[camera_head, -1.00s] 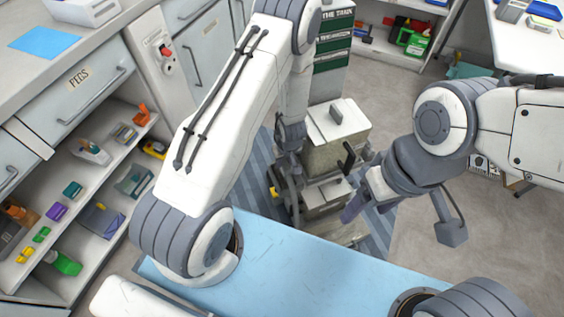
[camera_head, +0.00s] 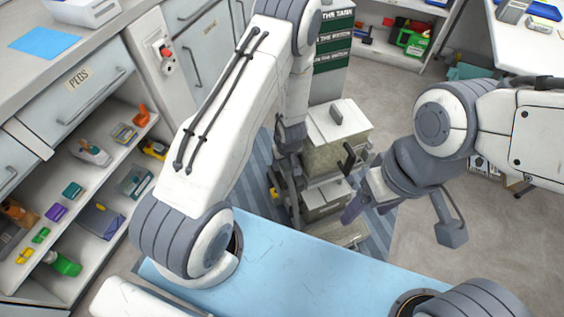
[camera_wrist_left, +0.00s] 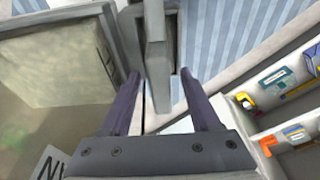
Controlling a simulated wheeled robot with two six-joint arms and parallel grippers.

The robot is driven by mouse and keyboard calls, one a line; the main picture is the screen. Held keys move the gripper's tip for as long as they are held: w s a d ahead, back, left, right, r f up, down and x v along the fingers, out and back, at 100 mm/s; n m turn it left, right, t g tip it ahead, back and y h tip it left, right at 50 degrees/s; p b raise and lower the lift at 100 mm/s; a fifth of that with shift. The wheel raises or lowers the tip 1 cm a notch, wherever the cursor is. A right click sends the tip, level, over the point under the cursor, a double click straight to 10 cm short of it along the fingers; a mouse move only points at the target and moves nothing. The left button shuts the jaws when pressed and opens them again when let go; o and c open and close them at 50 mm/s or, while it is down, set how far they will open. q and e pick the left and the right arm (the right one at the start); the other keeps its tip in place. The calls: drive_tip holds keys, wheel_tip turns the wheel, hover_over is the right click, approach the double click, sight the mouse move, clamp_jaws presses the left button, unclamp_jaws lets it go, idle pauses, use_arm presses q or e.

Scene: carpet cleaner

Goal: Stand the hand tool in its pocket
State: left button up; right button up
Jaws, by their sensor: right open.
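The carpet cleaner (camera_head: 337,122) stands on a striped mat, with a pale lid, a murky tank and a lower box. My left gripper (camera_head: 287,165) hangs down at its left side, partly hidden among grey parts. In the left wrist view, the two purple fingers of the left gripper (camera_wrist_left: 160,75) stand apart, one on each side of a grey upright slab (camera_wrist_left: 156,50). I cannot tell whether they grip it, or whether it is the hand tool or part of the cleaner. The pocket is not clearly seen. My right gripper (camera_head: 357,203) is open at the cleaner's right.
The striped mat (camera_head: 378,225) lies under the cleaner. An open shelf (camera_head: 100,205) with several small tools runs along the left, below a PEGS drawer (camera_head: 82,80). A green sign stand (camera_head: 333,45) is behind the cleaner. Bare floor (camera_head: 425,235) lies to the right.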

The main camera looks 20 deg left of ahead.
use_arm(q)
drive_tip(key=o, duration=0.6)
drive_tip(key=shift+c, duration=0.2)
drive_tip(key=shift+p+v, duration=3.05)
drive_tip(key=shift+v, duration=0.5)
